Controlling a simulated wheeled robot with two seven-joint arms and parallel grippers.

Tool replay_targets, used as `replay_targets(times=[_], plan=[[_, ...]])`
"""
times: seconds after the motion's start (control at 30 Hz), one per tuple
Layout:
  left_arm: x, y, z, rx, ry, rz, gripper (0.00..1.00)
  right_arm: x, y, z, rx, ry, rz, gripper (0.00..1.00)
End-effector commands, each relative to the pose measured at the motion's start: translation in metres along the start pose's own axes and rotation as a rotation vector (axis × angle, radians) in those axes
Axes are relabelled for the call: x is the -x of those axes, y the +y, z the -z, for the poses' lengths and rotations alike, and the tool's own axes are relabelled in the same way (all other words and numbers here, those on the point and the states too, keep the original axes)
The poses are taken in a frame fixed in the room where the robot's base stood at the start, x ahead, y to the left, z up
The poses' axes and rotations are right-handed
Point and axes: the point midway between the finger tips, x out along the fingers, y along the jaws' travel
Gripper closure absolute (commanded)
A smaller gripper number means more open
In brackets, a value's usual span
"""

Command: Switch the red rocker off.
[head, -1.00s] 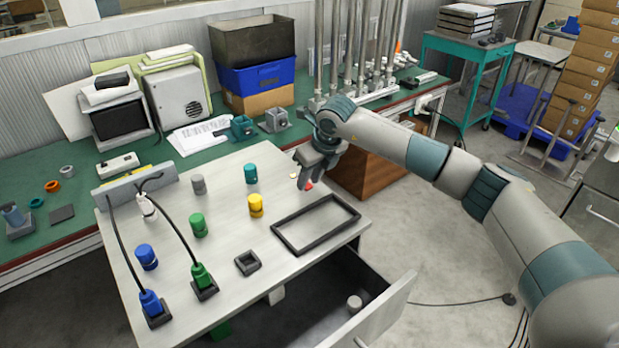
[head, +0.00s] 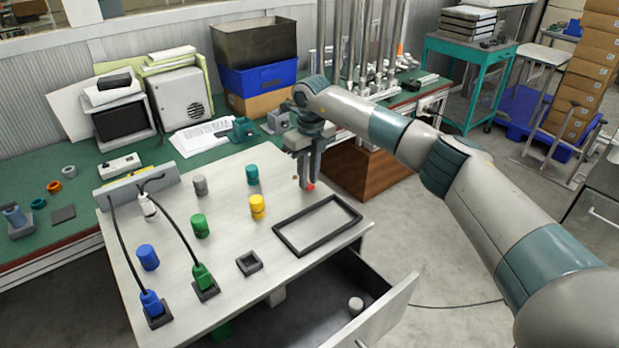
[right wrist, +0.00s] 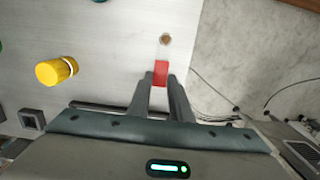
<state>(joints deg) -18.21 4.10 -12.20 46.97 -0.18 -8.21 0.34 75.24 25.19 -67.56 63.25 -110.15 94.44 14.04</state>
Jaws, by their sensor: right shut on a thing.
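The red rocker (head: 311,187) is a small red block near the right edge of the light table top. It also shows in the right wrist view (right wrist: 161,69), right at my fingertips. My right gripper (head: 305,185) points down at the rocker. Its fingers (right wrist: 161,82) are close together with the red piece at and between their tips. They partly hide it in the head view. My left gripper is not in view.
A small brown round piece (right wrist: 165,39) lies just beyond the rocker. A yellow cylinder (head: 257,207), a teal one (head: 252,174) and a dark rectangular frame (head: 318,224) are nearby. The drawer (head: 385,310) below stands open.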

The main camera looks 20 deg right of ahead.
Motion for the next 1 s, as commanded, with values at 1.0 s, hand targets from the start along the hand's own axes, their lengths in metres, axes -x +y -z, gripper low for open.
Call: replay_targets(times=[1.0], plan=[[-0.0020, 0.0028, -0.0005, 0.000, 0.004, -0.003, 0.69, 0.0065, 0.0000, -0.0015, 0.000, 0.031, 0.000, 0.62]])
